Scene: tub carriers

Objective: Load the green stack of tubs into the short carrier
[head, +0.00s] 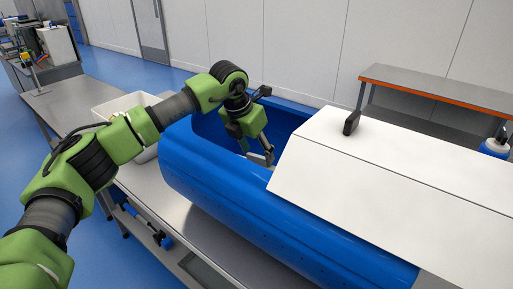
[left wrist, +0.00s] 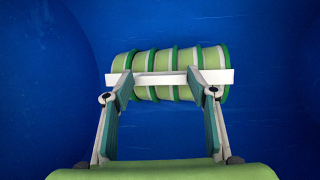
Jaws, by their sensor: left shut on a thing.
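The blue carrier (head: 225,190) lies along the metal table, with an opening in its top left part and a white lid section (head: 400,165) on the right. My left gripper (head: 262,158) reaches down into the opening. In the left wrist view my left gripper (left wrist: 160,82) is shut on the green stack of tubs (left wrist: 165,62), which lies crosswise with green and pale bands. A white strip (left wrist: 170,78) runs across the stack between the fingers. Blue surface surrounds it; I cannot tell if the stack touches it. The carrier wall hides the stack in the head view. My right gripper is not in view.
A white bin (head: 120,103) stands on the metal table (head: 75,97) left of the carrier, partly behind my left arm. A black handle (head: 351,123) stands on the lid. A grey bench with an orange edge (head: 440,97) stands behind at right, near the wall.

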